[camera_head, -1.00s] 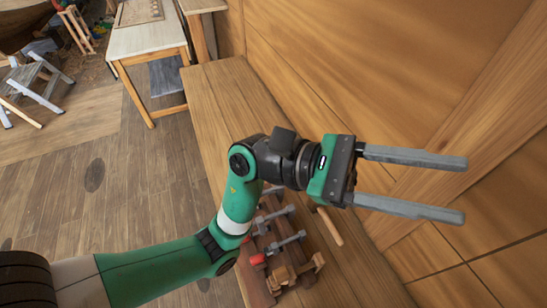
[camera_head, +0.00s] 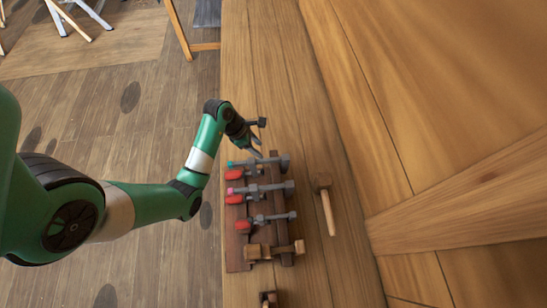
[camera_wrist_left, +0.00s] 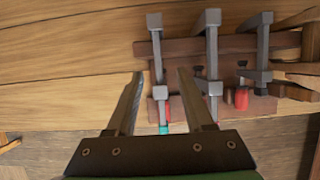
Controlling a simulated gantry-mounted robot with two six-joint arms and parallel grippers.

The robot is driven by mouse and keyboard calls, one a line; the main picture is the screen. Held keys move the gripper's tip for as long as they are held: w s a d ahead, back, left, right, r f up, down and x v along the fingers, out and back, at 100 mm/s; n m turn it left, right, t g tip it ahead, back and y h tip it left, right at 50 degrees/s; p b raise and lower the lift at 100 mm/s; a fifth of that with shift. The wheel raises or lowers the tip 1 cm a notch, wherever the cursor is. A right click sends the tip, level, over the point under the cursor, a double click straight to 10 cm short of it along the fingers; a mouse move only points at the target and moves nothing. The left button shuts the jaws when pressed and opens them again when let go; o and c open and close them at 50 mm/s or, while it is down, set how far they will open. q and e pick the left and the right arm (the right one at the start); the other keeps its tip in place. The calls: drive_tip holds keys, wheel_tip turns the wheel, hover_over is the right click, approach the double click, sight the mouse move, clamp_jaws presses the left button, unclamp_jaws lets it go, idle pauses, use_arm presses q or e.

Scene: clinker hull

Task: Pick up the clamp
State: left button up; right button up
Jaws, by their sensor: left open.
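Several clamps lie side by side on a dark wooden rack (camera_head: 236,255) on the bench. The end clamp (camera_head: 270,162) is grey metal with a red handle and a teal tip. Beside it are a grey clamp with a pink tip (camera_head: 268,189) and another red-handled clamp (camera_head: 272,218). My left gripper (camera_head: 261,139) is open and empty, just beyond the end clamp in the head view. In the left wrist view, the fingers of this gripper (camera_wrist_left: 160,74) appear on either side of the teal-tipped clamp (camera_wrist_left: 157,45); contact cannot be told. My right gripper is not in view.
A wooden mallet (camera_head: 325,203) lies right of the rack. A wooden clamp-like piece (camera_head: 275,250) sits at the rack's near end, with a small dark block (camera_head: 269,299) below. A wooden wall rises along the bench's right side. Bare bench (camera_head: 250,60) lies beyond the rack.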

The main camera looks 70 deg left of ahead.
use_arm(q)
approach(272, 159)
drive_tip(key=x, duration=0.3)
drive_tip(key=shift+s+d+b, duration=0.15)
drive_tip(key=shift+s+b, duration=0.05)
drive_tip(key=shift+b, duration=0.1)
drive_tip(key=x, duration=0.2)
drive_tip(key=b+x, duration=0.1)
drive_tip(key=x, duration=0.1)
drive_tip(key=shift+w+f, duration=0.3)
drive_tip(key=shift+w, duration=0.05)
drive_tip(key=shift+w+f, duration=0.1)
drive_tip(key=shift+f, duration=0.25)
clamp_jaws()
idle(1.2)
